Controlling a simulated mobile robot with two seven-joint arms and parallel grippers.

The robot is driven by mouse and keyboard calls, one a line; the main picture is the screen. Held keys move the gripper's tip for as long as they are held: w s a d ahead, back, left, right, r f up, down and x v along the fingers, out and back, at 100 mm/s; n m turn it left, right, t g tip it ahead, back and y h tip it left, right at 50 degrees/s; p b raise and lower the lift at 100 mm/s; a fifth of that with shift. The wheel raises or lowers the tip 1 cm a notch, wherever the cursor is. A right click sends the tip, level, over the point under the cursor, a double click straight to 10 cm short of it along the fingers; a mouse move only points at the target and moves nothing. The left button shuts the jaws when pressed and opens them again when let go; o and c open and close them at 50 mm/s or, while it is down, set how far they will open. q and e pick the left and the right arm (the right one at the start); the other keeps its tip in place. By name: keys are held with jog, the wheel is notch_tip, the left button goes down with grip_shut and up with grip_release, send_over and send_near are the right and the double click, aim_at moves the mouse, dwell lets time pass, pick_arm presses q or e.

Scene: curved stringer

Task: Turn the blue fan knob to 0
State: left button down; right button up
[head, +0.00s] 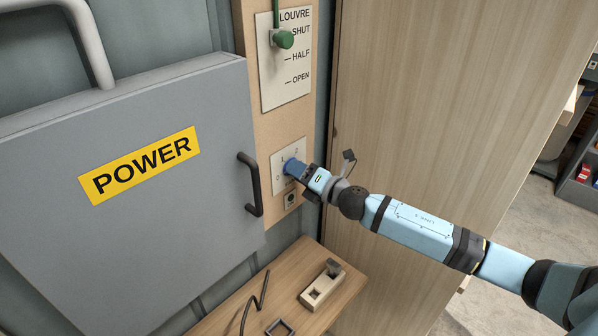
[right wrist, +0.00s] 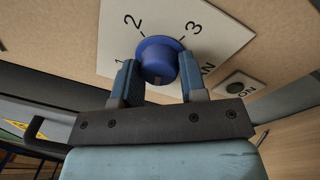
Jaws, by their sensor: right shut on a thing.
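The blue fan knob (head: 290,165) sits on a white dial plate (head: 278,154) on the wooden panel, right of the grey POWER cabinet. In the right wrist view the round blue knob (right wrist: 157,52) shows between my fingers, with 1, 2 and 3 printed around it. My right gripper (head: 303,173) reaches the knob from the lower right; its two fingers (right wrist: 158,82) are shut on the knob's sides. I cannot tell which number the knob points to, and the 0 mark is not clear. My left gripper is not in view.
A green louvre lever (head: 284,39) is above the dial at SHUT. A small switch (head: 291,199) sits just below the dial. The cabinet's black handle (head: 250,184) is close on the left. A wooden bench (head: 345,286) with a plane-like block (head: 321,287) lies below.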

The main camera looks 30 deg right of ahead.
jog(key=o, duration=0.9)
jog(key=shift+o, duration=0.2)
jog(key=shift+s, duration=0.1)
jog(key=b+v, duration=0.4)
jog(key=v, duration=0.9)
jog(key=shift+s+d, duration=0.2)
jog(key=shift+s, duration=0.1)
